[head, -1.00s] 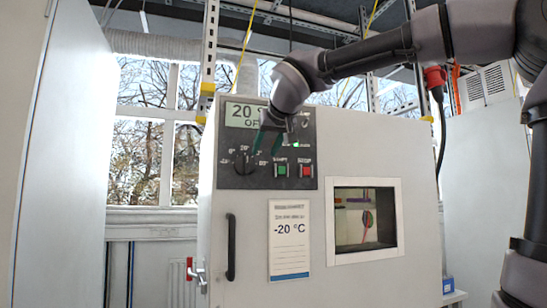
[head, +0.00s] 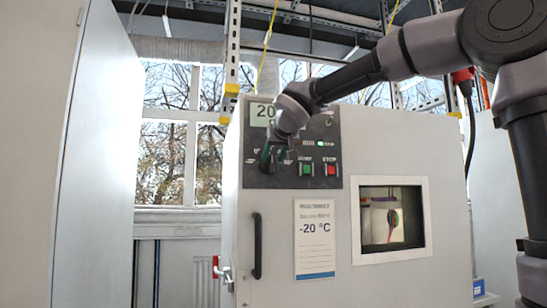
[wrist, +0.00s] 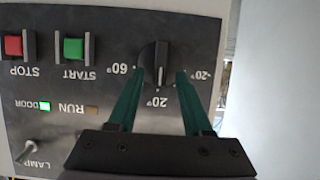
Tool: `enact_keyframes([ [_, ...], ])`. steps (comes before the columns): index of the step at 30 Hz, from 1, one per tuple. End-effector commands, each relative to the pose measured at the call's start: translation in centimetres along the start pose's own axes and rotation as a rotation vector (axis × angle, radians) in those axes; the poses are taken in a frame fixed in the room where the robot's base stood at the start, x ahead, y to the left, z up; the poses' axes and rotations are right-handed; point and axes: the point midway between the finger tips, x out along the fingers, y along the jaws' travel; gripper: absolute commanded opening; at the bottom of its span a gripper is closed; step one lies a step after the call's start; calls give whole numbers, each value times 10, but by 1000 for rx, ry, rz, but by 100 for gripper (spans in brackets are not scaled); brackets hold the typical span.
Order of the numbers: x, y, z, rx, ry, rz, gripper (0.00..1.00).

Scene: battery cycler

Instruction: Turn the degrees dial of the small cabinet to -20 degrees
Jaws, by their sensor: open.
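The small cabinet (head: 290,195) has a dark control panel with a black degrees dial (wrist: 152,58), seen upside down in the wrist view. Marks 60°, 20° and -20° show around the dial, and its white pointer line faces the 20° mark. My gripper (wrist: 160,73) is open, with dark green fingers on either side of the dial. The left finger in that view is close to the dial; I cannot tell if it touches. The right finger stands apart, near the -20° mark. In the head view my gripper (head: 271,153) covers most of the dial.
A display (head: 262,113), partly hidden by my wrist, reads 20. Green START (wrist: 74,48) and red STOP (wrist: 14,45) buttons and a LAMP switch (wrist: 30,148) are on the panel. A -20 °C sign (head: 315,228), door handle (head: 257,245) and window (head: 391,218) are on the front.

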Motion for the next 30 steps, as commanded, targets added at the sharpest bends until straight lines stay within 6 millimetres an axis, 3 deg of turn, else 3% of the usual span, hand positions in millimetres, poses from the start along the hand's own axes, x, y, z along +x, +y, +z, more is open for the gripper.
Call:
enact_keyframes([
  [8, 2, 0, 0, 0, 0, 0, 50],
  [10, 2, 0, 0, 0, 0, 0, 31],
  [12, 2, 0, 0, 0, 0, 0, 4],
  [13, 2, 0, 0, 0, 0, 0, 0],
  [30, 3, -2, 0, -123, -1, 53, 0],
])
